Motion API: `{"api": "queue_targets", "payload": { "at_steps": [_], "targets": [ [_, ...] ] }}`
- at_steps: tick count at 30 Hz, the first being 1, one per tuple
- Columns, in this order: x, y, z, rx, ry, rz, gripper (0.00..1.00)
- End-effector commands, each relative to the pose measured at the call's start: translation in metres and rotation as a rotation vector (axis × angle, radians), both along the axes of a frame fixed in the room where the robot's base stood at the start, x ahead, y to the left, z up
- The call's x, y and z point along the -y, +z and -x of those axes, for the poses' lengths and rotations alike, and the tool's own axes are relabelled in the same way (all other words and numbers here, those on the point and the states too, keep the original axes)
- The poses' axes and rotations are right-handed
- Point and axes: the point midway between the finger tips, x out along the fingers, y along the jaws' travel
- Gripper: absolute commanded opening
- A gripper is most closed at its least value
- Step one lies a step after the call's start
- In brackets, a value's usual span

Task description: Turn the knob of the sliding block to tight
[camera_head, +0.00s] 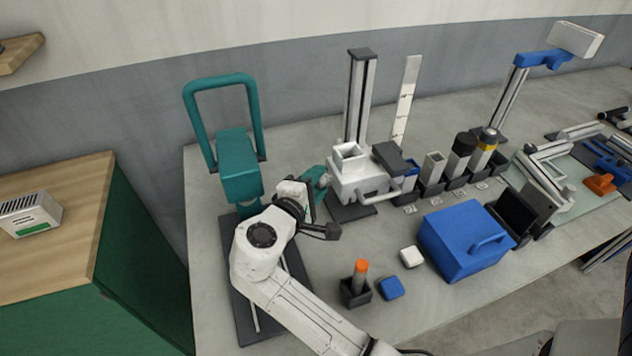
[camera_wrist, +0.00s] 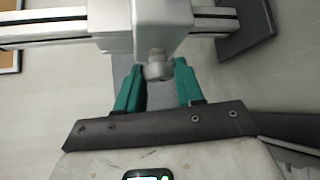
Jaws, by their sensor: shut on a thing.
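The sliding block (camera_head: 345,180) is white and sits low on an upright rail (camera_head: 361,95) with a dark base. In the wrist view the block (camera_wrist: 160,22) fills the top middle, with the rail (camera_wrist: 45,28) running sideways across the picture. A small pale round knob (camera_wrist: 158,67) sticks out of the block towards my gripper (camera_wrist: 157,75). The teal fingers stand on either side of the knob and are shut on it. In the head view my gripper (camera_head: 318,180) is at the block's left side, and the knob is hidden. I cannot tell the knob's turn angle.
A teal handled thing (camera_head: 238,165) stands close on the left. A row of dark holders (camera_head: 458,182) with cylinders and blocks is on the right. A blue box (camera_head: 462,240), a white block (camera_head: 411,257) and an orange-topped peg (camera_head: 360,268) stand in front.

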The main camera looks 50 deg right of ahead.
Motion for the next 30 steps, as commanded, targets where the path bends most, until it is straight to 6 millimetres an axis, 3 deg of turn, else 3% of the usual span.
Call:
{"api": "queue_targets", "payload": {
  "at_steps": [6,16,30],
  "targets": [
    [-0.0002,-0.0006,0.0002,-0.001,0.000,-0.001,0.06],
    [-0.0004,-0.0097,0.0003,0.103,0.000,0.070,0.06],
    [-0.0006,-0.0038,0.0003,0.213,0.000,0.144,0.06]
  ]
}}
